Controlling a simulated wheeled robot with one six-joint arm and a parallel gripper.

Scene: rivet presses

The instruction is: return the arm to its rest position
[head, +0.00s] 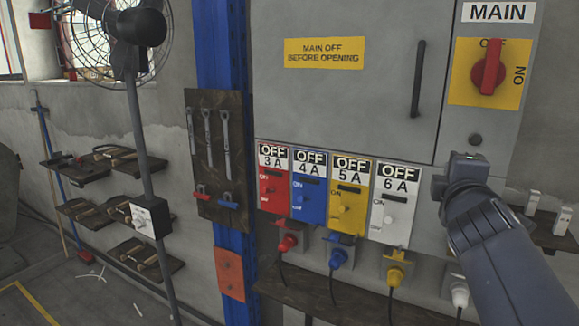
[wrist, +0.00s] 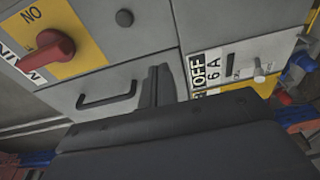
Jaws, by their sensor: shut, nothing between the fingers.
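My arm (head: 495,235) reaches up from the lower right of the head view, with its end in front of the grey cabinet, just right of the white 6A switch panel (head: 396,208). My gripper shows in the wrist view, where its dark fingers (wrist: 158,86) are together with nothing between them. They are in front of the cabinet, between the door handle and the 6A panel. In the head view the fingers are mostly hidden behind the wrist.
The red MAIN switch (head: 489,70) points up at OFF. Red 3A (head: 272,185), blue 4A (head: 309,195) and yellow 5A (head: 350,205) panels carry OFF signs. Plugs hang below. A cabinet handle (head: 418,80) sticks out. A fan (head: 118,40) and tool board (head: 218,150) stand left.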

